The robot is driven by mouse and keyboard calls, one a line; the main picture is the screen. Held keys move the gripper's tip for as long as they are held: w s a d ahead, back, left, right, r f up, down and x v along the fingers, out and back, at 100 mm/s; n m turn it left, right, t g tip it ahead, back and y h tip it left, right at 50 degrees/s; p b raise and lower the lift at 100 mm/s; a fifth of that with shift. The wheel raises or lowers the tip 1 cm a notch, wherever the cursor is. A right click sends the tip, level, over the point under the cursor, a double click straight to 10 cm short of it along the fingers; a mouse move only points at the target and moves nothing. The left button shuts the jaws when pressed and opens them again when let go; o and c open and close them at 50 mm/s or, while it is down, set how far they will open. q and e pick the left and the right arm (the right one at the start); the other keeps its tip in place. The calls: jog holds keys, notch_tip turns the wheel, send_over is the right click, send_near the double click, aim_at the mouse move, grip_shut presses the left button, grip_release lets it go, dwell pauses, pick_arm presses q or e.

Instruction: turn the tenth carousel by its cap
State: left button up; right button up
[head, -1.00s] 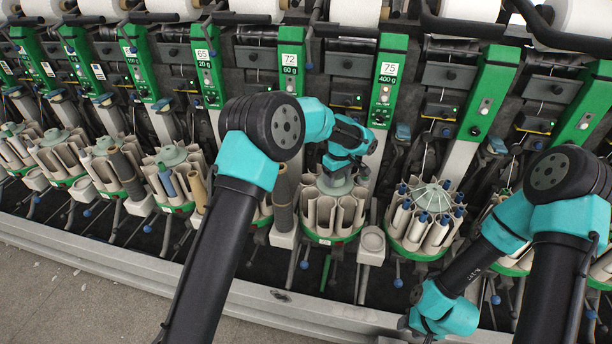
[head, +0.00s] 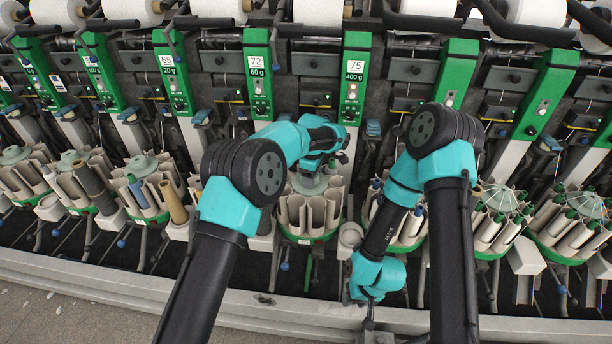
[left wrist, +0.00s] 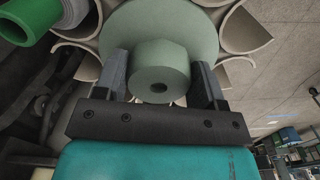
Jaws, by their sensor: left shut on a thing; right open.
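The carousel (head: 308,216) below my left gripper has beige pockets around a green base ring, and the pockets I can see look empty. Its grey-green cap (head: 306,186) is partly hidden by my left gripper (head: 318,170). My right gripper (head: 368,314) is open and empty, low in front of the neighbouring carousel to the right.
A carousel with several cones (head: 400,228) stands to the right, partly hidden by my right arm. More carousels line both sides. A round beige cup (head: 350,236) sits between the two. A grey rail (head: 150,290) runs along the front. A green tube (left wrist: 28,20) shows in the left wrist view.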

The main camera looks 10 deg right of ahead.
pick_arm(q)
jog(key=o, duration=1.3)
notch_tip(320, 180, up, 18)
jog(key=shift+f, duration=0.25)
jog(key=shift+a, duration=0.1)
